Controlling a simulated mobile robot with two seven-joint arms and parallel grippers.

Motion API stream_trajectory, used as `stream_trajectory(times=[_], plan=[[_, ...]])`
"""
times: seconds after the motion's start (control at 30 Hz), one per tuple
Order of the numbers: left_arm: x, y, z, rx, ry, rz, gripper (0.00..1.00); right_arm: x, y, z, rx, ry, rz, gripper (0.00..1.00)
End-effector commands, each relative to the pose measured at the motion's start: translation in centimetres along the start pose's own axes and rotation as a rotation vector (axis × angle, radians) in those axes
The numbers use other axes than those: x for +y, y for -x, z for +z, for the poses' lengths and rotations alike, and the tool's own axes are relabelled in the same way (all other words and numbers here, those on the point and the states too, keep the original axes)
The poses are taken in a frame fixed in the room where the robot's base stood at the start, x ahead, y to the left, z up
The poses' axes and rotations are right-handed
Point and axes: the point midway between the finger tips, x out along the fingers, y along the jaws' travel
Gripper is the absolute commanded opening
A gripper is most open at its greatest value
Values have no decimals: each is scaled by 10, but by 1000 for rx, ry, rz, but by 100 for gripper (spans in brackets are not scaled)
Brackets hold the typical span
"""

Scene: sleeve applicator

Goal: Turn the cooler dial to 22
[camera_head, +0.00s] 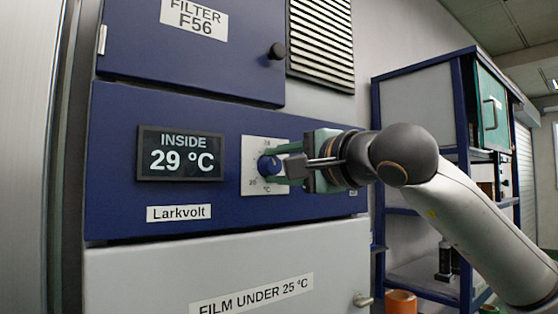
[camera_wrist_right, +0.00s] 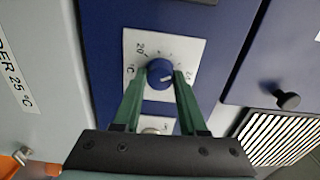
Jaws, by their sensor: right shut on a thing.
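The cooler dial is a round blue knob (camera_head: 267,166) on a white scale plate (camera_head: 247,150), set in the blue cooler panel (camera_head: 110,215). My right gripper (camera_head: 280,160) reaches in from the right and is shut on the knob. In the right wrist view, its two green fingers (camera_wrist_right: 160,82) press on either side of the knob (camera_wrist_right: 158,70). A "20" and "°C" are printed on the plate (camera_wrist_right: 185,42). The knob carries a short white mark, but I cannot tell which number it points at. The display (camera_head: 181,154) reads "INSIDE 29 °C". My left gripper is not in view.
A "FILTER F56" door (camera_head: 225,65) with a black knob (camera_head: 277,51) and a vent grille (camera_head: 321,40) are above. Below is a grey door (camera_head: 150,275) labelled "FILM UNDER 25 °C". A blue-framed shelf (camera_head: 460,130) stands behind my right arm.

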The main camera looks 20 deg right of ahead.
Motion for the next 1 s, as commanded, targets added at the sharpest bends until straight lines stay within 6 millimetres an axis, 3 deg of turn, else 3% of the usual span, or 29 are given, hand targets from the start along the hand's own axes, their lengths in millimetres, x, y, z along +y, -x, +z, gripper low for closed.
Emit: stream_trajectory(times=[0.5,1.0], plan=[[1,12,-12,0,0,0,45,-1,0,0,-2,461,0,0],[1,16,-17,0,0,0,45,1,0,1,-3,675,1,0]])
